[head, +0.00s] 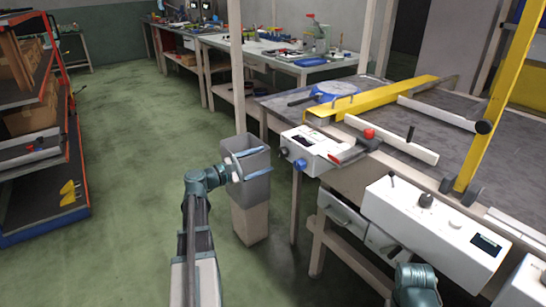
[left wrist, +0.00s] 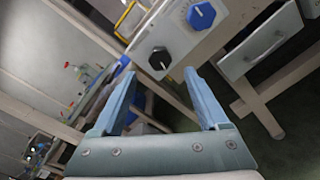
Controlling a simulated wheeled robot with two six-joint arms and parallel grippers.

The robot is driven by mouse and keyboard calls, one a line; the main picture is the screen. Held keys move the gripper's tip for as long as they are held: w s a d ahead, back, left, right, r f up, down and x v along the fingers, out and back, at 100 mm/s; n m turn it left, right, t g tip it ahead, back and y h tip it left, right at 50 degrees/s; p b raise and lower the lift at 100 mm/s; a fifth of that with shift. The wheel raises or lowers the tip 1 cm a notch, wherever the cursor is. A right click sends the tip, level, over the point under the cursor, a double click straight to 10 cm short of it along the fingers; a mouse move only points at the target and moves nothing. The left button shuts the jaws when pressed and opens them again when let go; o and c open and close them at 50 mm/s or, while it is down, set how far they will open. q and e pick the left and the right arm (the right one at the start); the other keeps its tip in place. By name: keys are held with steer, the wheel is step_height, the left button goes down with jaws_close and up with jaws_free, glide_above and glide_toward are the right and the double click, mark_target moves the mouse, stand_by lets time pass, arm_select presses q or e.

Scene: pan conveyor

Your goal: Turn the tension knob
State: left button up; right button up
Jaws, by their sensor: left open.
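A white control box (head: 314,148) is at the near left corner of the conveyor. On its left face are a black knob (head: 284,152) and a blue knob (head: 300,164). I cannot tell which is the tension knob. In the left wrist view the black knob (left wrist: 160,58) lies beyond the space between the fingertips, and the blue knob (left wrist: 200,15) is farther up and right. My left gripper (head: 264,161) is open and empty, to the left of the box and apart from both knobs. My right gripper is out of view; only part of that arm shows at the bottom right.
A grey bin (head: 256,188) on a wooden block stands below my left gripper. A white panel (head: 430,225) and a drawer (head: 341,211) are on the conveyor's near side. A shelf rack (head: 40,150) stands at left; the floor between is clear.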

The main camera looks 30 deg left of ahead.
arm_select(q)
steer(key=v, duration=0.7)
stand_by(0.4)
steer(key=d+f+m+g+h, duration=0.1)
steer(key=d+f+m+g, duration=0.25)
steer(key=d, duration=0.55)
steer(key=d+f+m+g, duration=0.3)
steer(key=d+f+m, duration=0.15)
steer(key=d, duration=0.55)
steer(key=d+f+m+g+h, duration=0.1)
steer(key=d+f+m+g, duration=0.3)
steer(key=d, duration=0.5)
steer(key=s+d+f+m+g+y, duration=0.3)
steer(key=s+d+f+m+y, duration=0.2)
steer(key=s+d+m, duration=0.25)
steer(key=s+d+f+m+g+y, duration=0.3)
steer(key=s+d+f+m+y, duration=0.25)
steer(key=s+d+m, duration=0.2)
step_height(320, 180, up, 37)
steer(key=w+p, duration=0.1)
steer(key=p, duration=3.4)
steer(key=shift+d+f+p, duration=0.2)
steer(key=shift+d+p, duration=0.1)
steer(key=shift+p, duration=0.1)
